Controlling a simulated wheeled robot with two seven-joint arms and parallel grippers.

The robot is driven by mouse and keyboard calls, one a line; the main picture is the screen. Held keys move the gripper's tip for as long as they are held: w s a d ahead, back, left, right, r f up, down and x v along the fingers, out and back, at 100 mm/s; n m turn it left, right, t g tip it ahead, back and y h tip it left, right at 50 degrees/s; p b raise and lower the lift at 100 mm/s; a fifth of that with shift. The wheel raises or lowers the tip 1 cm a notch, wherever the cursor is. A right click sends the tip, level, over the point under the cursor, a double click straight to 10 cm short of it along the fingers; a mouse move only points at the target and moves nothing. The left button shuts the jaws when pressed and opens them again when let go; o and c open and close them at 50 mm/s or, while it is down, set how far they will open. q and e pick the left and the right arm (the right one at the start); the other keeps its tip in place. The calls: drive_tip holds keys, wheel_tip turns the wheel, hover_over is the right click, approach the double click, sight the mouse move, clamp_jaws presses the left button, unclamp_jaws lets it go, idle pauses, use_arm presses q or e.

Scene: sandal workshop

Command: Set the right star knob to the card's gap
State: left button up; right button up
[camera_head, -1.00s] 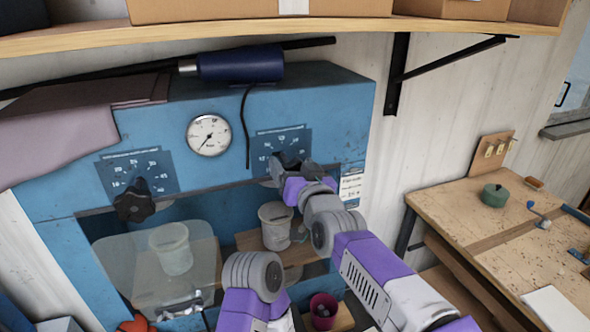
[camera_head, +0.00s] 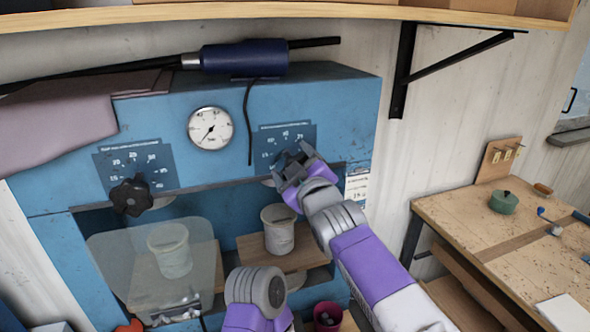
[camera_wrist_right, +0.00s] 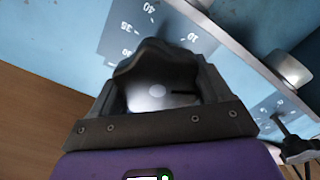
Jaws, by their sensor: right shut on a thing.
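My right gripper (camera_head: 291,168) is at the right dial plate (camera_head: 273,135) on the blue machine's front. It is shut on the right star knob, which it mostly hides in the head view. In the right wrist view the dark knob (camera_wrist_right: 158,75) sits between the fingers, close to a scale with white numbers (camera_wrist_right: 140,25). Which number the knob points to cannot be told. A white card (camera_head: 358,186) is fixed at the machine's right edge; its writing is too small to read. My left gripper is not in view.
The left star knob (camera_head: 131,196) sits under its own scale, with a round gauge (camera_head: 210,128) between the two dials. Below are a clear guard (camera_head: 110,255) and a pale cup (camera_head: 278,232). A wooden bench (camera_head: 460,225) stands at right.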

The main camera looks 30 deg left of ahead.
drive_tip(key=shift+a+f+n+b, duration=0.15)
drive_tip(key=shift+n+b, duration=0.25)
drive_tip(key=shift+n, duration=1.6)
drive_tip(key=o, duration=1)
drive_tip(key=shift+c, duration=0.2)
drive_tip(key=shift+s, duration=0.1)
drive_tip(key=b+v, duration=0.3)
drive_tip(key=v, duration=0.4)
drive_tip(key=shift+d+b, duration=0.3)
drive_tip(key=shift+b, duration=0.05)
drive_tip(key=shift+s, duration=0.1)
